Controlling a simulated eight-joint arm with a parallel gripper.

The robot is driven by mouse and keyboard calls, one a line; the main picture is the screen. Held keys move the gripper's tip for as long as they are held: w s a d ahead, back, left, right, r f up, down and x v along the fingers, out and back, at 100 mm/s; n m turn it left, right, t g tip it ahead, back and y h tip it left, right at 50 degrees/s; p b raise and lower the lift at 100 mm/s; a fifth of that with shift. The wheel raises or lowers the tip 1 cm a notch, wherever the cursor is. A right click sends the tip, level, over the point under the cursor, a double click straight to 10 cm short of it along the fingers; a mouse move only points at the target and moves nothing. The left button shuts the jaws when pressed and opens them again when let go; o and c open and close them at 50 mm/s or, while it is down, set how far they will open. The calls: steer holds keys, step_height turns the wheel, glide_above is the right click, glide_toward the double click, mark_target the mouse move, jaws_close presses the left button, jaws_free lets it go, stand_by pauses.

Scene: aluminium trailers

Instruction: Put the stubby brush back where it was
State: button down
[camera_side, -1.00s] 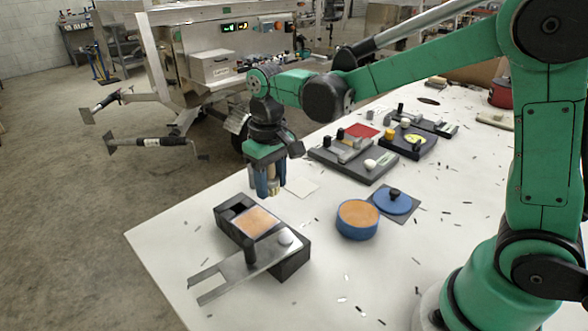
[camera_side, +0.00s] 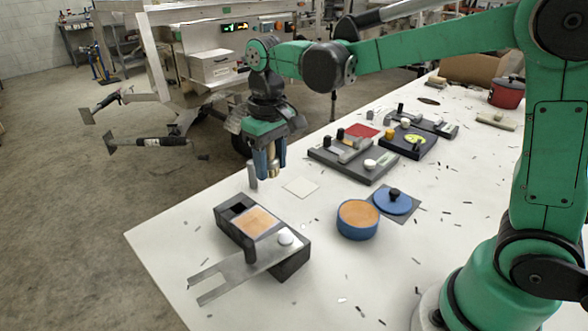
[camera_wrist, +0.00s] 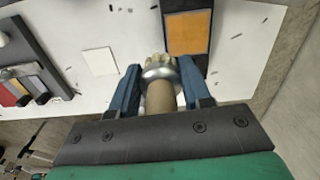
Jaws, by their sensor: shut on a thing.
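My gripper (camera_side: 268,170) is shut on the stubby brush (camera_side: 273,163), held above the far-left part of the white table. In the wrist view the gripper (camera_wrist: 160,92) has a blue finger on each side of the brush (camera_wrist: 159,72). The brush has a tan handle, a shiny metal collar and pale bristles pointing away from the wrist. A pale square (camera_side: 300,187) lies flat and bare on the table, right of and below the gripper in the side view; it also shows in the wrist view (camera_wrist: 100,61).
A dark box (camera_side: 292,262) with an orange pad and flat metal piece stands in front. A blue tin (camera_side: 357,222) with orange contents sits beside its blue lid (camera_side: 393,203). Dark boards (camera_side: 350,165) stand behind.

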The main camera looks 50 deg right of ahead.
steer(key=w+d+r, duration=0.4)
steer(key=d, duration=0.3)
step_height(320, 180, up, 2)
steer(key=n, duration=0.2)
glide_above(303, 187)
step_height(303, 187, down, 19)
steer(key=shift+r, duration=0.15)
steer(key=shift+c, duration=2)
jaws_free()
